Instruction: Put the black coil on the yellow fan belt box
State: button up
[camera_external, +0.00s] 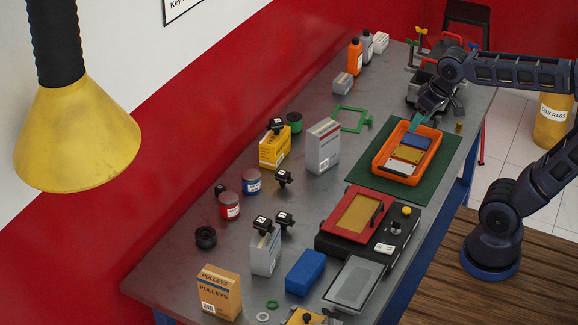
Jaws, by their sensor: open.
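A yellow box (275,148), which looks like the fan belt box though its print is too small to read, stands upright towards the back of the grey bench. A small black coil-like part (277,126) appears to rest on its top. Similar black parts sit at the middle of the bench (284,178), on a grey box (263,224) and beside that (285,220); I cannot tell their exact types. My gripper (436,108) is open above the right end of the orange tray, far from the yellow box. Its fingertips are small and hard to make out.
The orange tray (377,164) holds several flat coloured pieces on a green mat (432,178). A white-and-grey box (323,146) stands right of the yellow box. Red and blue cans, a pulleys box (219,292) and a red-framed device (336,203) crowd the nearer bench.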

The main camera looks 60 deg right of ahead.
jog(key=s+f, duration=0.1)
jog(key=s+f+n, duration=0.1)
jog(key=s, duration=0.1)
jog(key=s+n, duration=0.1)
jog(key=s, duration=0.1)
jog(key=shift+a+f, duration=0.3)
jog(key=shift+f, duration=0.1)
